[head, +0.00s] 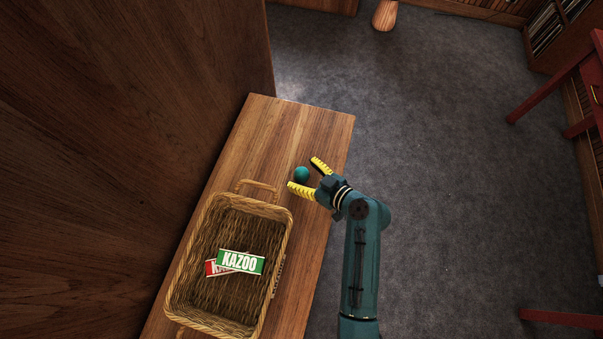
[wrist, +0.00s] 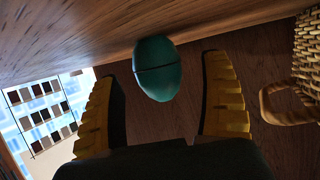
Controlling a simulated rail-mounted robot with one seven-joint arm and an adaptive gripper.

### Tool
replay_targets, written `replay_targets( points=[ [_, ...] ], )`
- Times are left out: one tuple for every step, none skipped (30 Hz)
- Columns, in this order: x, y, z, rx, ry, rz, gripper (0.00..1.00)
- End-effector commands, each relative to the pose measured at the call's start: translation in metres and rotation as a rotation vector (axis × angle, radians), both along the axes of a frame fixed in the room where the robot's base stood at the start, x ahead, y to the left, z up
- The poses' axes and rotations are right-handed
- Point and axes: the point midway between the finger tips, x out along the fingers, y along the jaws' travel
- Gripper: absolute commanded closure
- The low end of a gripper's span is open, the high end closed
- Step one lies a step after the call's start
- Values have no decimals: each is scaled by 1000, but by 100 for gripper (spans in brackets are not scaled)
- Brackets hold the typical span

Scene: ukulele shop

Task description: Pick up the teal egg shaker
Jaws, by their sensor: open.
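The teal egg shaker (head: 301,174) lies on the wooden bench top (head: 318,128), beyond the handle end of the wicker basket. My gripper (head: 304,177) is open, its yellow-padded fingers spread with the egg near and between their tips. In the wrist view the egg (wrist: 157,68) shows whole, with a dark seam around it, between and just ahead of the two fingers of my gripper (wrist: 165,85). I see no finger touching it.
The wicker basket (head: 190,246) stands close by on the bench, holding a green kazoo box (head: 241,262) and a red one partly under it. Its handle (wrist: 283,107) shows at right in the wrist view. A wooden panel (head: 120,110) rises along the bench's left side.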

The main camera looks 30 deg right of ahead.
Motion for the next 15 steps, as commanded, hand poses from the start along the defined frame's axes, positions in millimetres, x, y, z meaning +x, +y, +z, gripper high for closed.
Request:
replay_targets(
  points=[
    [0,0,0,0,0,0,21],
    [0,0,0,0,0,0,21],
    [0,0,0,0,0,0,21],
    [0,0,0,0,0,0,21],
    [0,0,0,0,0,0,21],
    [0,0,0,0,0,0,27],
    [0,0,0,0,0,0,33],
    [0,0,0,0,0,0,38],
    [0,0,0,0,0,0,46],
    [0,0,0,0,0,0,52],
    [0,0,0,0,0,0,57],
    [0,0,0,0,0,0,65],
    [0,0,0,0,1,0,71],
    [0,0,0,0,1,0,77],
    [0,0,0,0,1,0,84]
  ],
)
